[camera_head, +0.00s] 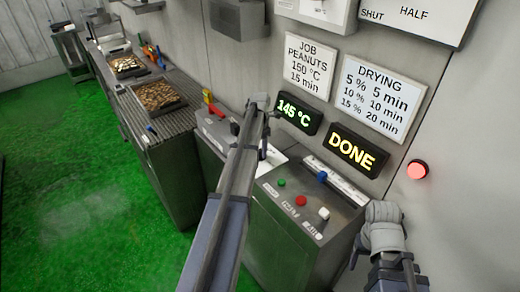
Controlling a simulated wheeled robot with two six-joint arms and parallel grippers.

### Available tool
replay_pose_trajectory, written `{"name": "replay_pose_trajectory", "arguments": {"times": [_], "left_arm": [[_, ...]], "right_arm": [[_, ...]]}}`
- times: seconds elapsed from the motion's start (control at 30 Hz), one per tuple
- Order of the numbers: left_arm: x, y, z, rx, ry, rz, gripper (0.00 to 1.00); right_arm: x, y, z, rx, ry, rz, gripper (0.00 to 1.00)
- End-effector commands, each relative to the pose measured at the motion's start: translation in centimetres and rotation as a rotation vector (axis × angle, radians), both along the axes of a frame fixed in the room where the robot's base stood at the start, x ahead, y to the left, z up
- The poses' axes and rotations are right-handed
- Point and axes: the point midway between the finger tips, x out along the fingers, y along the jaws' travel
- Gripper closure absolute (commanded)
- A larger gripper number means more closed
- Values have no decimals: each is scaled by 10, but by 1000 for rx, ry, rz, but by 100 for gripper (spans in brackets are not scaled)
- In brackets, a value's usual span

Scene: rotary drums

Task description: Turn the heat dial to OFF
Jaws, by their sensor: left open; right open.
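The control console (278,222) stands below the lit displays. I cannot tell whether any of these is the heat dial; no OFF mark is legible, and my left arm covers part of the console. My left gripper (256,114) is open over the console's far part, just below and left of the temperature display (294,114), which reads 145 °C. My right gripper (386,226) is open and empty, right of the console.
A DONE display (352,151) and a lit red lamp (418,169) are on the wall. A job sign (310,65) and a drying chart (376,98) hang above. Trays of nuts (159,96) lie on the bench at left. The green floor (85,195) is clear.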

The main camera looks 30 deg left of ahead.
Motion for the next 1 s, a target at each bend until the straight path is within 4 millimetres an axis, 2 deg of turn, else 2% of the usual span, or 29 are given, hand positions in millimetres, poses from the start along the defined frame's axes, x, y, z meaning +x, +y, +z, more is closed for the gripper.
{"name": "replay_pose_trajectory", "arguments": {"times": [0.33,0.8,1.0], "left_arm": [[0,0,12,0,0,-1,48],[0,0,70,0,0,0,48],[0,0,79,0,0,0,48]], "right_arm": [[0,0,12,0,0,-2,35],[0,0,70,3,0,-12,35],[0,0,79,2,1,-12,35]]}}
